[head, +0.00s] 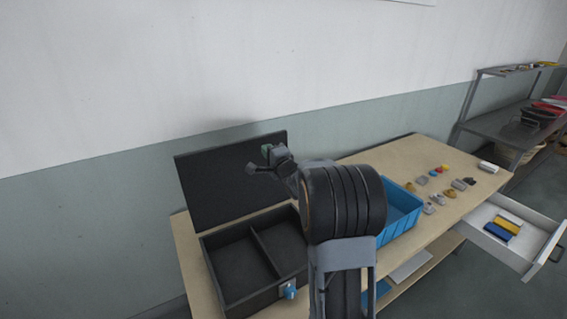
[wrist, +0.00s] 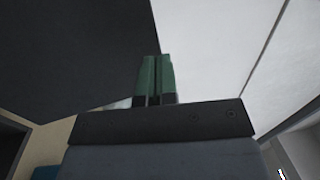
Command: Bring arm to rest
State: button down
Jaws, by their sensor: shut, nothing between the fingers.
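My arm rises in the middle of the head view, and its end with my gripper (head: 268,153) is up in the air in front of the raised dark lid. In the wrist view my gripper (wrist: 154,75) shows two green fingers side by side, shut with nothing between them. Its tips point up toward the dark lid and the pale wall. My arm hides part of the table and of the blue bin.
A black two-compartment case (head: 222,240) stands open on the wooden table (head: 415,155), its lid (head: 225,185) upright behind. Right of my arm are a blue bin (head: 402,205), several small parts (head: 438,198) and an open white drawer (head: 480,225). A grey shelf (head: 490,120) stands far right.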

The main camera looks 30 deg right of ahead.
jog(key=shift+s+b, duration=0.6)
jog(key=shift+s, duration=3.15)
jog(key=s+d+f+n+g+h, duration=0.35)
jog(key=d+f+g+h, duration=0.2)
jog(key=f, duration=0.25)
jog(key=s+a+f+n+g, duration=0.4)
jog(key=s+n+g, duration=0.1)
jog(key=s+g, duration=0.1)
jog(key=s+a+r+n+g+y, duration=0.1)
jog(key=s+a+n+y, duration=0.1)
jog(key=s+a+n, duration=0.2)
jog(key=s+a+r+n+g+y, duration=0.1)
jog(key=s+a+n, duration=0.4)
jog(key=s+a, duration=0.5)
jog(key=shift+s+a+r+g+y, duration=0.3)
jog(key=shift+a+g+y, duration=0.55)
jog(key=shift+a, duration=1.15)
